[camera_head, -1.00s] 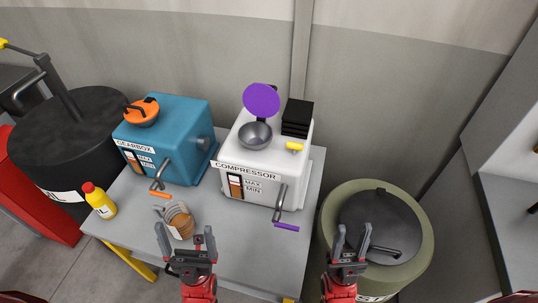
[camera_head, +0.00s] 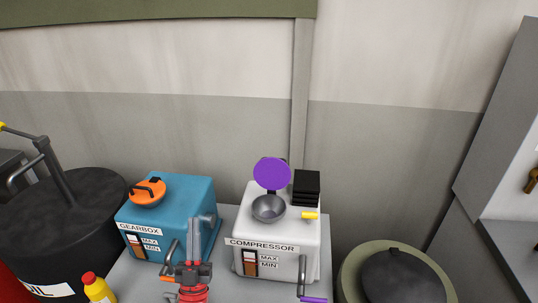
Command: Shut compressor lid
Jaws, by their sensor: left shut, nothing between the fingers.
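The white compressor (camera_head: 285,235) stands on the table, its name label facing me. Its round purple lid (camera_head: 272,173) stands raised and tilted back behind the grey bowl-shaped opening (camera_head: 268,208), so the compressor is open. My left gripper (camera_head: 193,222) points upward in front of the right part of the blue gearbox, left of the compressor. Its fingers are together with nothing between them, and it looks apart from the lid. My right gripper is out of view.
The blue gearbox (camera_head: 172,215) has an orange lid (camera_head: 147,192) on top. A yellow bottle (camera_head: 97,289), a black drum (camera_head: 58,230) and a green-rimmed barrel (camera_head: 352,270) stand around.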

